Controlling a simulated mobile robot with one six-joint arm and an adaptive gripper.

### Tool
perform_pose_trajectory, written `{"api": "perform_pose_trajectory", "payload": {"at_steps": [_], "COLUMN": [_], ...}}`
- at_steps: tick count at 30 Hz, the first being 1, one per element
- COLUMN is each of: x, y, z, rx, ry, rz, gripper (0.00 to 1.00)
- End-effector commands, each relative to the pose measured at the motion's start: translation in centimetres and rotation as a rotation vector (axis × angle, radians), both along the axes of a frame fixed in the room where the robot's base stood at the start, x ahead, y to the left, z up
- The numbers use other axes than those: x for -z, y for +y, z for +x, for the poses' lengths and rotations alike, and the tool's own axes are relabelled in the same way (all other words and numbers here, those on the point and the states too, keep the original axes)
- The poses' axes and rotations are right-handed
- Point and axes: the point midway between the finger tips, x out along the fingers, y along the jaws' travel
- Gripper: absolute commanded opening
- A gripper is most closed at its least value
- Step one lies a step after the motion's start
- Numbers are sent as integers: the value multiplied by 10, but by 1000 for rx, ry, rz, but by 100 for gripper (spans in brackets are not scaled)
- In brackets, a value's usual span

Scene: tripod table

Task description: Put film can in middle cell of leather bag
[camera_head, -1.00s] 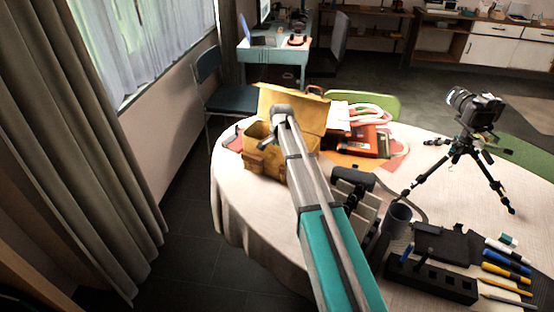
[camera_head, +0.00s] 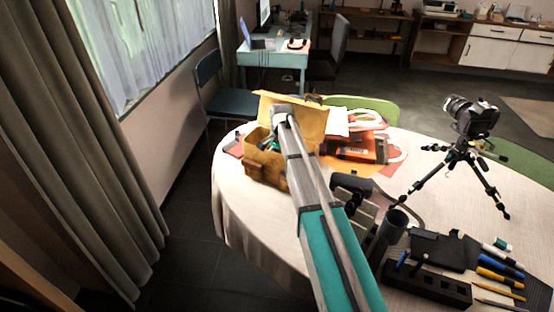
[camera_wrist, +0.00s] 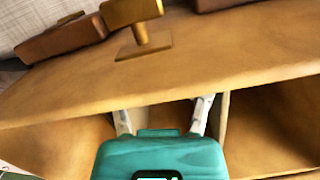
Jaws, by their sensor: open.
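The tan leather bag (camera_head: 258,172) stands at the left end of the round table, its lid raised at the back. In the wrist view its buckled leather wall (camera_wrist: 200,68) crosses the picture, with open compartments below it. A thin divider (camera_wrist: 223,118) stands right of my fingers. My gripper (camera_wrist: 161,116) is open, its two pale fingers reaching into a compartment, apart from each other. Only brown leather shows between them. In the head view, my arm hides part of the bag. I cannot make out the film can; the teal gripper body hides what lies below.
Books and papers (camera_head: 357,150) lie right of the bag. A camera on a tripod (camera_head: 470,140) stands at the right. The white cloth (camera_head: 238,205) before the bag is bare.

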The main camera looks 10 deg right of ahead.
Motion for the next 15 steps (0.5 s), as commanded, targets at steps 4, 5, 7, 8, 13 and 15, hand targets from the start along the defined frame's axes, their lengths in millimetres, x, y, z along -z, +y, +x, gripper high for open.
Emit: {"api": "perform_pose_trajectory", "payload": {"at_steps": [4, 5, 7, 8, 13, 15], "x": [-17, -20, -25, -28, -41, -47], "y": [-1, -1, -2, -2, -3, -4], "z": [1, 1, 2, 2, 3, 4], "rx": [0, 0, 0, 0, 0, 0], "ry": [0, 0, 0, 0, 0, 0], "rz": [0, 0, 0, 0, 0, 0], "gripper": [61, 61, 61, 61, 61, 61]}}
